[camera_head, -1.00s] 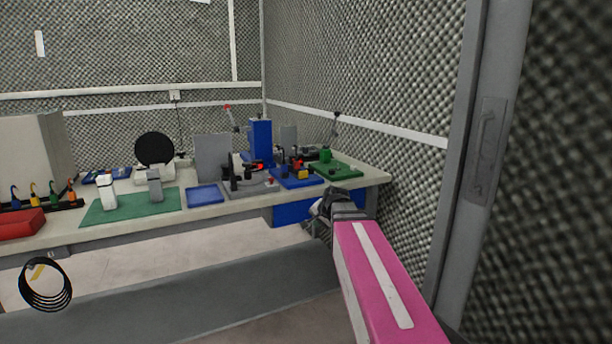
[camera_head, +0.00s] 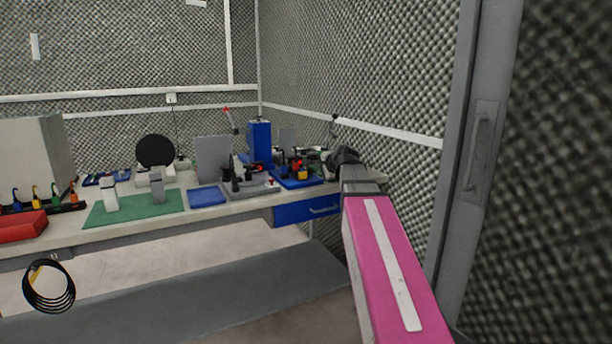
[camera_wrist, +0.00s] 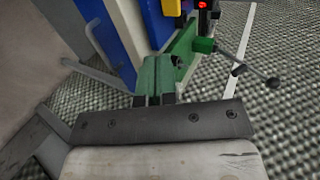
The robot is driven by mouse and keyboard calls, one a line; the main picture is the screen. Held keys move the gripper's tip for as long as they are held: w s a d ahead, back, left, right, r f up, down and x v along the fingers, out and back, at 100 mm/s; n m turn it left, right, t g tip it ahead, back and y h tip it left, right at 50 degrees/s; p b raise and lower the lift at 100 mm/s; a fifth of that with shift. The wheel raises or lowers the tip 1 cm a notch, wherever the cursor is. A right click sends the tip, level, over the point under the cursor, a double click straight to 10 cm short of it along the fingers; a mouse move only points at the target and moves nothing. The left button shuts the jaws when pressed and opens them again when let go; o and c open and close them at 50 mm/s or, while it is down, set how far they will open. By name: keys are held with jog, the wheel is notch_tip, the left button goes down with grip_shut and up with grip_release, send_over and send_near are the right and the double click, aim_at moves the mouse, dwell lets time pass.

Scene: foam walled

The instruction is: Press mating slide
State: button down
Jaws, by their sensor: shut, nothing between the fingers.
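My gripper (camera_head: 344,155) is at the right end of the workbench, in front of the bench-top fixtures. In the wrist view its short dark fingers (camera_wrist: 155,99) are shut with nothing between them. A green fixture part (camera_wrist: 157,72) lies just beyond the fingertips; I cannot tell whether they touch it. A green column with a black-knobbed lever (camera_wrist: 240,62) and a red light stands behind it. I cannot make out for certain which part is the mating slide. In the head view my arm hides most of the green fixture.
The workbench (camera_head: 150,225) carries a blue tray (camera_head: 207,196), a green mat (camera_head: 130,207), a blue-based fixture (camera_head: 296,180) and a tall blue block (camera_head: 259,142). A blue drawer (camera_head: 305,208) is under its right end. A foam wall (camera_head: 370,80) rises close on the right.

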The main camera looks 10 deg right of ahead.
send_near(303, 175)
jog(key=f, duration=0.1)
jog(key=w+f, duration=0.2)
jog(key=shift+a+f, duration=0.25)
jog(key=shift+a, duration=0.05)
jog(key=w, duration=0.1)
jog(key=w+a, duration=0.1)
jog(key=w, duration=0.1)
jog(key=shift+w+a, duration=0.15)
jog(key=shift+w, duration=0.25)
jog(key=w, duration=0.1)
jog(key=w+a, duration=0.1)
jog(key=w, duration=0.1)
